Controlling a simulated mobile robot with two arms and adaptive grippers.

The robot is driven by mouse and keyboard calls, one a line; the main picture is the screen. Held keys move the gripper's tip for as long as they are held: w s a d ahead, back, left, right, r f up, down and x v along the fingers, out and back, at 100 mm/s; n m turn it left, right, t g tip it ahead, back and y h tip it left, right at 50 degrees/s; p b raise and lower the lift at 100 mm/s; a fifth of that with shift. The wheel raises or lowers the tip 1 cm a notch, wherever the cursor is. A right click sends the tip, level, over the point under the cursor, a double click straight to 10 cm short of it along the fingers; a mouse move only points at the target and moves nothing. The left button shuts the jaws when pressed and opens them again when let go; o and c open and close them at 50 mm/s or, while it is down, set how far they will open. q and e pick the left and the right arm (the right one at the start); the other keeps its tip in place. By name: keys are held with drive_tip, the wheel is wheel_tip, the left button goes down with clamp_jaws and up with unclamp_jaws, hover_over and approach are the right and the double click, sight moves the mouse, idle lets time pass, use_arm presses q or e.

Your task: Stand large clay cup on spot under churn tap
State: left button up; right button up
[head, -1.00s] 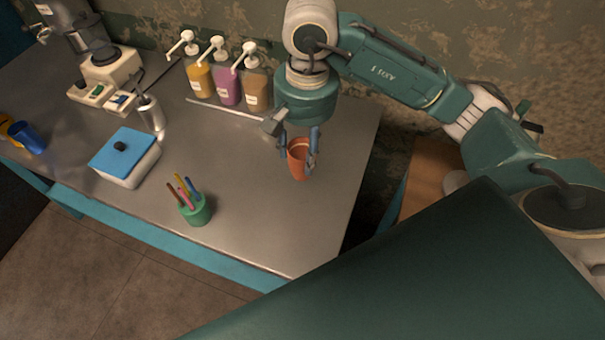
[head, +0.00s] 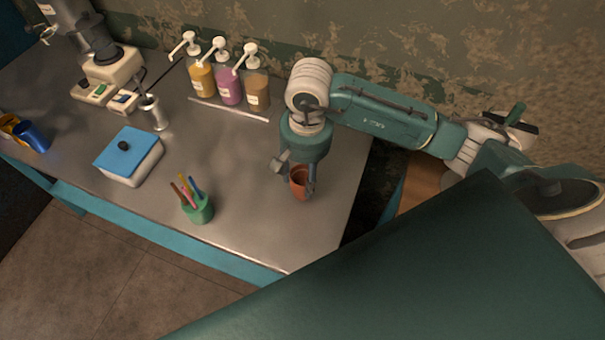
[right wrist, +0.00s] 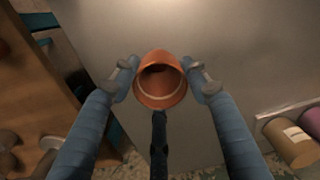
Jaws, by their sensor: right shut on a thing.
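The orange-brown clay cup (head: 299,181) is near the right end of the metal table, between the fingers of my right gripper (head: 299,183). The right wrist view shows the cup (right wrist: 160,80) with its open mouth visible and a pale band around it. The blue fingers of the right gripper (right wrist: 162,82) are shut on its two sides. I cannot tell whether its base touches the table. A grey metal vessel (head: 85,35) stands at the far left back, with a small tap-like part (head: 47,32) at its left. The spot under it is not clear. My left gripper is not in view.
Three pump bottles (head: 229,88) stand at the back, behind a thin pale strip. The table between bottles and pencil cup is clear.

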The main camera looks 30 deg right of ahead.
drive_tip(key=shift+f, duration=0.2)
drive_tip(key=o, duration=1.2)
drive_tip(key=shift+r, duration=0.1)
drive_tip(key=shift+r, duration=0.1)
